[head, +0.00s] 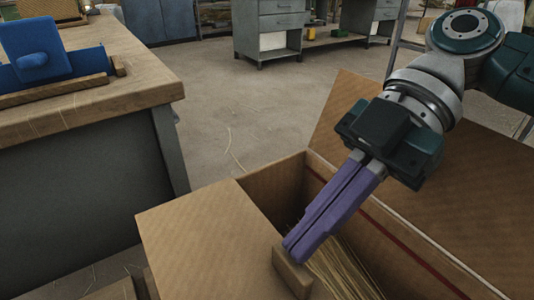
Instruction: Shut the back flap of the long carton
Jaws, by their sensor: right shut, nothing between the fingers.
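The long carton (275,177) stands open at the lower middle of the head view. A broad cardboard flap (195,245) extends outward on its left side. A large flap (345,110) stands raised and tilted outward along its right side. I cannot tell for sure which flap is the back one. My right gripper (293,246) reaches down from the upper right with long purple fingers, shut and empty, over the carton opening. Its tips are close to a small tan block (292,273) at the left flap's edge; contact is unclear. My left gripper is out of view.
Straw-coloured bristles (340,268) lie inside the carton. A wooden-topped workbench (125,85) stands at left, with a blue fixture (38,52) on it. Grey cabinets (270,25) stand at the back. The floor (225,110) between is mostly clear.

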